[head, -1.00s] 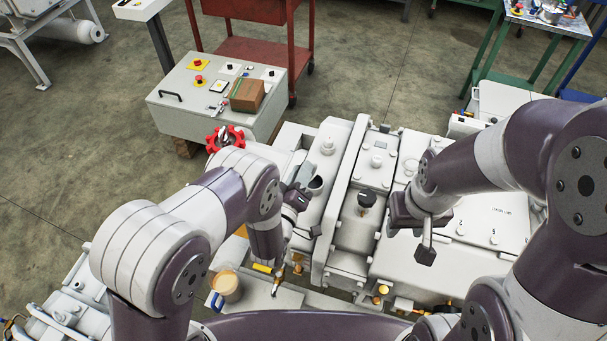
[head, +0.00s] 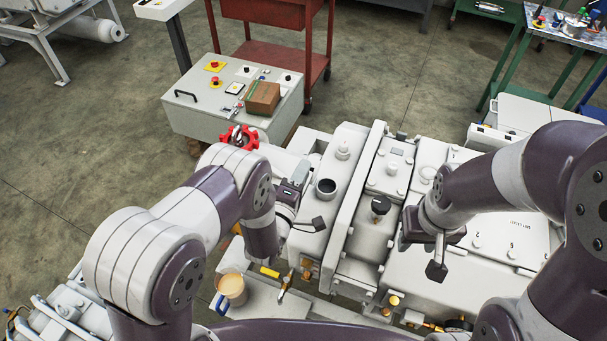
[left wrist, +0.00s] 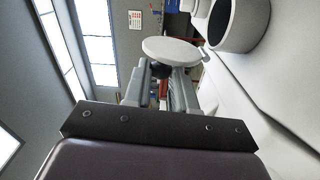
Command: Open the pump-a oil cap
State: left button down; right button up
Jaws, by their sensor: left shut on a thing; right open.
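In the left wrist view my left gripper (left wrist: 162,76) is shut on the oil cap (left wrist: 170,51), a pale round disc with a dark part between the fingers. The open round filler neck (left wrist: 233,20) is close by, with the cap apart from it. In the head view that neck (head: 326,187) shows a dark opening on the white pump block. My left gripper (head: 305,198) is just left of it, and the cap cannot be clearly made out there. My right gripper (head: 436,255) is open and empty above the machine's right part.
A black knob (head: 380,205) stands on the neighbouring block. A grey control box (head: 190,115) with a cardboard box (head: 263,98) and a red handwheel (head: 240,138) are behind my left arm.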

dwell(0.5)
pick_arm(q)
jog(key=c, duration=0.9)
grip_release()
jog(key=shift+c, duration=0.2)
pick_arm(e)
jog(key=shift+f, duration=0.1)
